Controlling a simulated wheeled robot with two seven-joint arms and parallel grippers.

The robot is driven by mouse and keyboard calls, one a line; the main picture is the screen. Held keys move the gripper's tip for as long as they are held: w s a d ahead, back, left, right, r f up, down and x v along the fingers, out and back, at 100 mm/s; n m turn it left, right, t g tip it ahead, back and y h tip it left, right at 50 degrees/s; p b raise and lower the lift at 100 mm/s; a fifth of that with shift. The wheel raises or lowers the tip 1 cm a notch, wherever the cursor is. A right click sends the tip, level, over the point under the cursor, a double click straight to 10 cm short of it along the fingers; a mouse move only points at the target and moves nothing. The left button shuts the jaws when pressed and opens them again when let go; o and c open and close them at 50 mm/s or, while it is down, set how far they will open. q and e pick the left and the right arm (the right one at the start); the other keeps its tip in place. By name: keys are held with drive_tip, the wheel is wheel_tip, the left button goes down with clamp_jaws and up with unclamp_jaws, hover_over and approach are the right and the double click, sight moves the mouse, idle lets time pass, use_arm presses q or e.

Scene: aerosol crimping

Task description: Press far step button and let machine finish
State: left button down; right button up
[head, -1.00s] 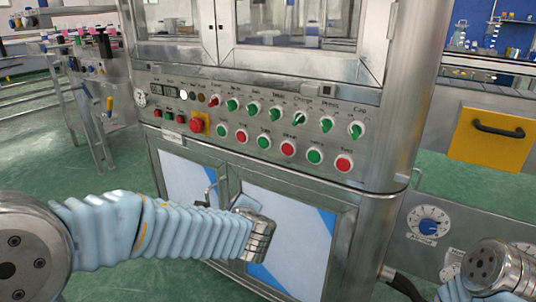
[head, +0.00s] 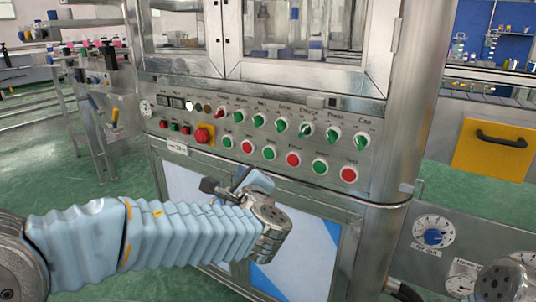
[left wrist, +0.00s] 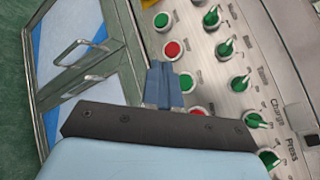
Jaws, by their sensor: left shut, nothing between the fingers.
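The control panel (head: 240,128) of the steel machine has a lower row of round green and red push buttons, ending in a red one (head: 349,174) at the far right. The small labels are too blurred for me to tell which button is step. My left gripper (head: 238,180) is partly hidden behind my wrist, just below the lower row in the head view. In the left wrist view its blue fingertips (left wrist: 163,84) are shut and empty. They appear beside a green button (left wrist: 185,82); contact cannot be told. My right gripper is not in view.
Green-handled rotary switches (head: 282,124) line the panel's upper row. A red emergency knob (head: 203,135) sits on a yellow plate at left. Cabinet doors (left wrist: 85,65) with protruding handles lie below. A dial (head: 433,237) is at lower right.

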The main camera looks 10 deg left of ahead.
sight(269, 153)
use_arm(q)
drive_tip(key=w+d+p, duration=0.1)
drive_tip(key=w+d, duration=0.1)
drive_tip(key=w, duration=0.5)
drive_tip(key=shift+w+d+p, duration=0.2)
drive_tip(key=shift+d+p, duration=0.1)
drive_tip(key=shift+p, duration=0.05)
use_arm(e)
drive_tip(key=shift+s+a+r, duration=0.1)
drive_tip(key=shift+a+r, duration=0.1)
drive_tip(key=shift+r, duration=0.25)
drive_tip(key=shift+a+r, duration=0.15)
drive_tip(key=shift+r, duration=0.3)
use_arm(q)
drive_tip(key=shift+w, duration=0.15)
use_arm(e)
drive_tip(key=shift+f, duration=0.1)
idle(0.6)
use_arm(q)
drive_tip(key=shift+w+d, duration=0.15)
drive_tip(key=shift+w, duration=0.1)
